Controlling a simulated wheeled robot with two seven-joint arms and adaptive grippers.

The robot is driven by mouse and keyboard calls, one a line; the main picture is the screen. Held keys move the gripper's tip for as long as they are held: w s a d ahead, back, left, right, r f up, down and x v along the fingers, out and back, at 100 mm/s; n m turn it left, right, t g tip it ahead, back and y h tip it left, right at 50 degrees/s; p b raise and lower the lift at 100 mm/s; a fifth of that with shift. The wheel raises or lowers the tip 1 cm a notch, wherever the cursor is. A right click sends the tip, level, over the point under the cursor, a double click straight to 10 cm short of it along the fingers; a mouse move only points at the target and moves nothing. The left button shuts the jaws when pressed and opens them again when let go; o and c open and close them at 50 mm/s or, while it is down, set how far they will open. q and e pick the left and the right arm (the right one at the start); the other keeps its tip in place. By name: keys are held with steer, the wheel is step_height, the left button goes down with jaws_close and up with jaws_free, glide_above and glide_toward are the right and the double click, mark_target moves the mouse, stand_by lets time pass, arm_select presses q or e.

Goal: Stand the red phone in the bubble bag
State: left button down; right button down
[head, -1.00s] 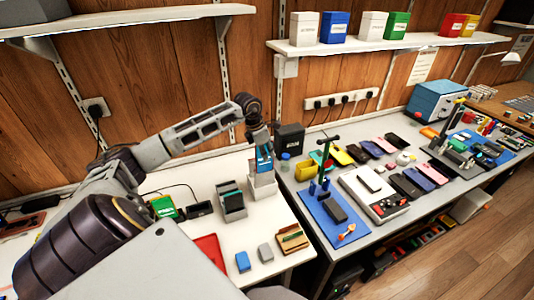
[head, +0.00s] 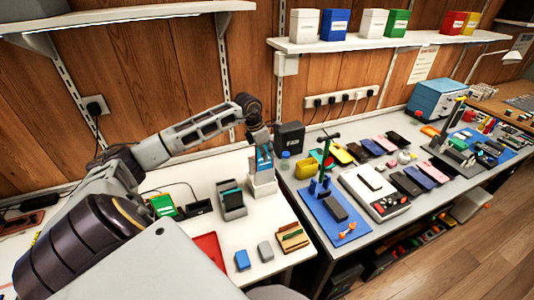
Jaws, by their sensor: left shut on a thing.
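My left gripper (head: 260,142) points down at the back right of the white table, shut on a slim phone-like thing (head: 264,160) with a blue face. No red shows on it at this size, so I cannot confirm that it is the red phone. The thing is upright, directly over a pale, open-topped holder (head: 262,186), which looks like the bubble bag. Its lower end is at or inside the holder's mouth; I cannot tell how deep. My right gripper is not in view.
Left of the holder stands a grey slotted rack (head: 231,203), with a green box (head: 164,205) beyond it. A red tray (head: 207,249) and small blocks lie in front. The grey bench (head: 318,258) at right is crowded with phones and tools. White table between rack and blocks is clear.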

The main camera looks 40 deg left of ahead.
arm_select(q)
steer(key=shift+f+b, duration=0.7)
steer(key=shift+f, duration=0.25)
steer(key=shift+f+b, duration=0.6)
steer(key=shift+f, duration=0.2)
stand_by(0.3)
steer(key=shift+f+b, duration=0.5)
steer(key=shift+f, duration=0.15)
steer(key=c, duration=1.4)
jaws_free()
steer(key=shift+c, duration=0.2)
